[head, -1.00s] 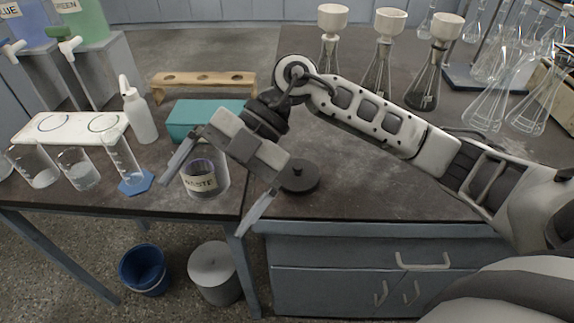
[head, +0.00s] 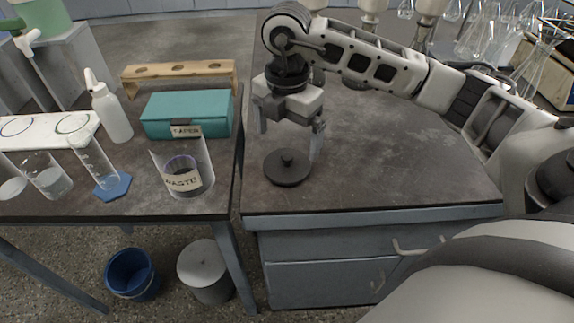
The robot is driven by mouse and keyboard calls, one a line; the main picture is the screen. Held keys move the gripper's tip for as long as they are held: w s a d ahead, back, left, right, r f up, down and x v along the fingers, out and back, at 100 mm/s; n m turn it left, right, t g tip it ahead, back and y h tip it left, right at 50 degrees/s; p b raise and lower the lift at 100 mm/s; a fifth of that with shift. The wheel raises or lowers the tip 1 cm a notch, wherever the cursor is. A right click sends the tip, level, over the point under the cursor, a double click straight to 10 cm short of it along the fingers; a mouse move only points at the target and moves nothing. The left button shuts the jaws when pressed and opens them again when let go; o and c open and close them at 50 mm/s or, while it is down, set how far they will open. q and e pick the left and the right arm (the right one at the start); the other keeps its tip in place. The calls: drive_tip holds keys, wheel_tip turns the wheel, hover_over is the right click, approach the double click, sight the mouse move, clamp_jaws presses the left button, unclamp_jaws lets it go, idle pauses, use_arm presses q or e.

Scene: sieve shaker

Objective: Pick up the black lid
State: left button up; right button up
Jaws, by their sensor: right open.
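The black lid (head: 287,170) is a flat dark disc with a small knob on top. It lies on the dark top of the right-hand bench (head: 400,180), near its left edge. My right gripper (head: 289,145) hangs above and just behind the lid with its fingers pointing down. The fingers are spread apart on either side of the lid's knob, and nothing is between them. My left gripper is not in view.
A beaker labelled WASTE (head: 183,172) stands left of the lid on the other bench, in front of a teal box (head: 187,114). A wooden rack (head: 180,72) is behind. Glass flasks (head: 485,40) stand at the far right. The bench right of the lid is clear.

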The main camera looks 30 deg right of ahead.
sight(287, 156)
drive_tip(key=shift+s+a+f, duration=0.1)
drive_tip(key=shift+s+f, duration=0.05)
drive_tip(key=shift+f, duration=2.75)
drive_tip(key=c, duration=0.7)
